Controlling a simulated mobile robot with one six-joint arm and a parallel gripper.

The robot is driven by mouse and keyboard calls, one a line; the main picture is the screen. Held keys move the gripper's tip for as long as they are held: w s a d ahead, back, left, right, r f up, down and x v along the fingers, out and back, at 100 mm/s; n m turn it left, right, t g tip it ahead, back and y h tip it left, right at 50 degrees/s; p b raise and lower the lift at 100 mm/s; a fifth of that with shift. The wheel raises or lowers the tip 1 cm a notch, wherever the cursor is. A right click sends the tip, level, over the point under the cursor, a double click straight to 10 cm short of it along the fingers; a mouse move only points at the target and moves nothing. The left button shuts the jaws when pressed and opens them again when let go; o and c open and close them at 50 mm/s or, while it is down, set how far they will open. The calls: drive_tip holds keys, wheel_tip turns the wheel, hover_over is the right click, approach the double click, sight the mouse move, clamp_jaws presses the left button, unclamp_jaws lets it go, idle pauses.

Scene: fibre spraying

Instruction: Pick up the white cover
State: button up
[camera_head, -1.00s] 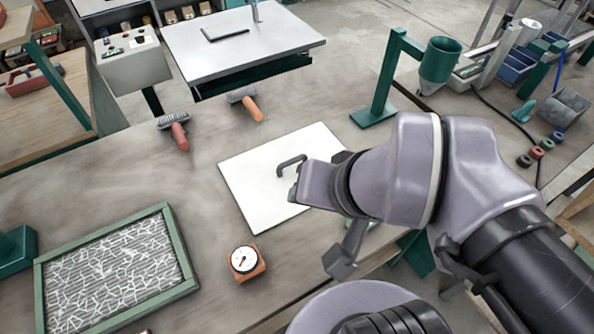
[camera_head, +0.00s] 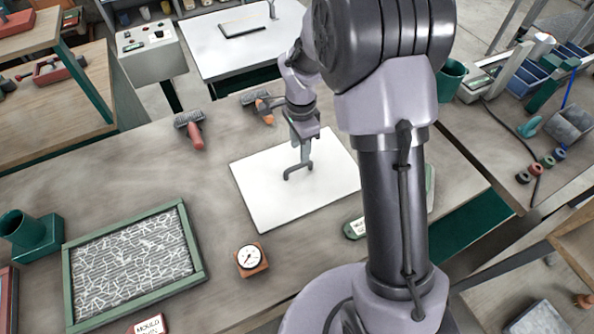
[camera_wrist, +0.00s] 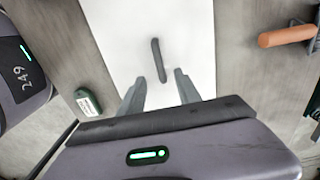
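The white cover (camera_head: 265,200) is a flat white sheet lying on the workbench in the head view, with a dark bar handle (camera_head: 298,170) at its middle. In the wrist view the white cover (camera_wrist: 128,35) shows with its handle (camera_wrist: 158,60) running lengthwise. My gripper (camera_head: 303,157) points down over the cover, close to the handle. In the wrist view my gripper (camera_wrist: 159,88) has its two fingers apart, with the near end of the handle lined up between them. Nothing is held. Whether a finger touches the handle cannot be told.
A green-framed tray of white fibres (camera_head: 135,262) lies at left on the workbench (camera_head: 110,175). A dial gauge (camera_head: 251,259) sits near the cover's front corner. A red-handled brush (camera_head: 191,130) and an orange-handled tool (camera_head: 262,108) lie behind. A green labelled object (camera_head: 356,228) lies right.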

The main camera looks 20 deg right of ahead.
sight(299, 165)
drive_tip(key=f, duration=0.3)
drive_tip(key=f+b, duration=0.1)
drive_tip(key=f, duration=0.2)
drive_tip(key=f+b, duration=0.1)
drive_tip(key=f, duration=0.2)
drive_tip(key=shift+a, duration=0.25)
drive_tip(key=shift+r, duration=0.15)
drive_tip(key=shift+c, duration=0.4)
clamp_jaws()
idle(0.3)
